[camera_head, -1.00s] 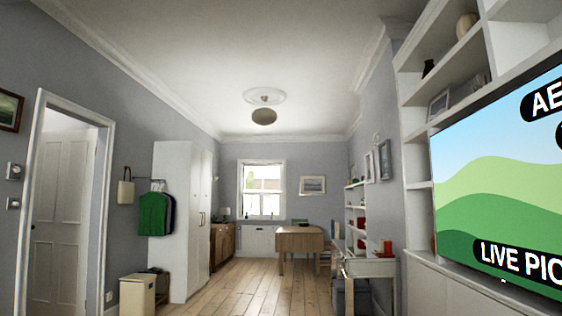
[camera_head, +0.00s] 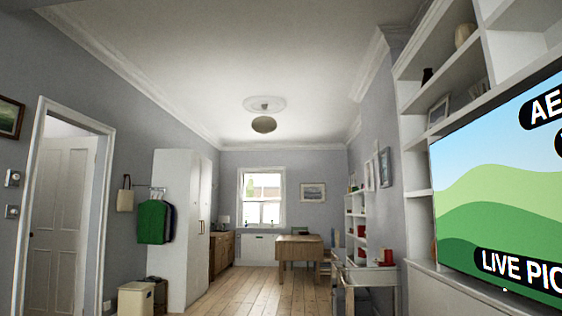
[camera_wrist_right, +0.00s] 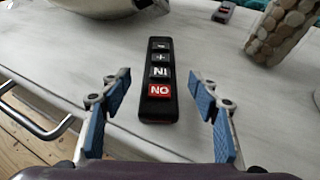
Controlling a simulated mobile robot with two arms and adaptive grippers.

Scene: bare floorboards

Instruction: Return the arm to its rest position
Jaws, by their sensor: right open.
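My right gripper (camera_wrist_right: 156,90) shows in the right wrist view with its two blue-padded fingers spread wide apart. It is open and empty. A black remote-like object (camera_wrist_right: 160,122) with a red button and several dark buttons lies on a white surface (camera_wrist_right: 225,150). It appears between the fingers in the picture, with clear gaps on both sides. I see no finger touching it. Neither arm nor gripper shows in the head view, and my left gripper is in no view.
On the white surface, a shiny rounded object (camera_wrist_right: 100,8) and a pale patterned object (camera_wrist_right: 285,28) stand beyond the remote. A metal handle (camera_wrist_right: 45,125) juts out at left. In the head view, open floorboards (camera_head: 258,293) lead to a wooden table (camera_head: 300,245); a large screen (camera_head: 500,190) is at right.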

